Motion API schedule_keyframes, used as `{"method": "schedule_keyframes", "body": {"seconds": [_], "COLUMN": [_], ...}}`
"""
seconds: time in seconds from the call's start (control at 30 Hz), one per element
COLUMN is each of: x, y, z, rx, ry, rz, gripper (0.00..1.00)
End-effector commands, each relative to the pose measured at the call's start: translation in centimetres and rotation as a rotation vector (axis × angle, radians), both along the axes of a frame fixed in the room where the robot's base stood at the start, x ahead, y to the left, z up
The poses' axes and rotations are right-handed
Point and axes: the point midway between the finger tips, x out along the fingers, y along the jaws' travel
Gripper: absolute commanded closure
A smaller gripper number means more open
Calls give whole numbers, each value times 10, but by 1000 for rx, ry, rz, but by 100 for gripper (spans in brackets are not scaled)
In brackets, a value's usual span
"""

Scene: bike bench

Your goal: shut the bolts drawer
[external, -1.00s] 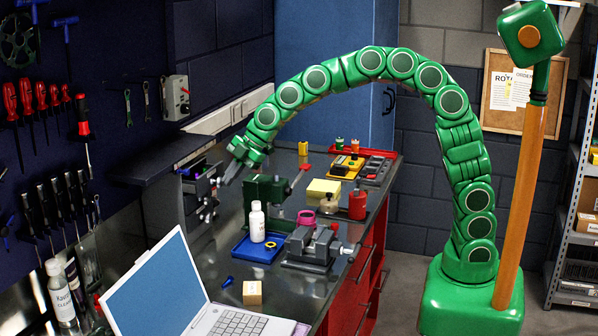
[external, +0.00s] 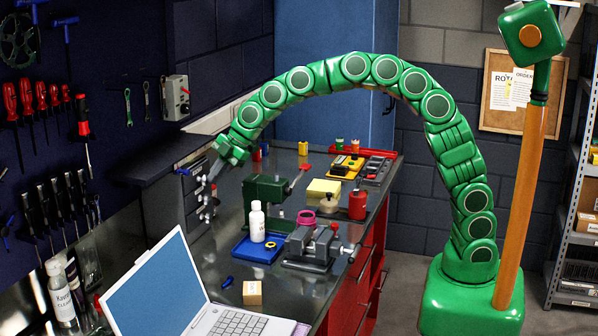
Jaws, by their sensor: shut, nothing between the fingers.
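A small grey drawer unit (external: 195,200) stands at the back left of the bench, under the dark shelf, with small knobs on its fronts. Which of its drawers holds bolts cannot be read. My gripper (external: 212,174) is shut and empty, pointing down and left at the unit's upper drawer fronts. It appears to be at or very close to them, but contact cannot be confirmed. My gripper and wrist hide part of the upper fronts. No drawer clearly sticks out far now.
A blue tray (external: 243,250) with a white bottle (external: 257,222), a grey vice (external: 310,247) and a laptop (external: 160,290) are nearer. The dark shelf (external: 160,160) overhangs the unit.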

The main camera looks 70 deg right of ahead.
Motion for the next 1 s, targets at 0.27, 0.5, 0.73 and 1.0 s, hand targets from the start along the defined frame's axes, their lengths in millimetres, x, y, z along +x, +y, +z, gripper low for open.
{"method": "schedule_keyframes", "body": {"seconds": [0.27, 0.5, 0.73, 1.0], "x": [-14, -39, -55, -77], "y": [-1, -1, -13, -29], "z": [0, 1, 28, 63], "rx": [-1, 0, 1, 2], "ry": [-2, 0, -3, -2], "rz": [-1, 1, -1, 0], "gripper": [100, 100, 100, 100]}}
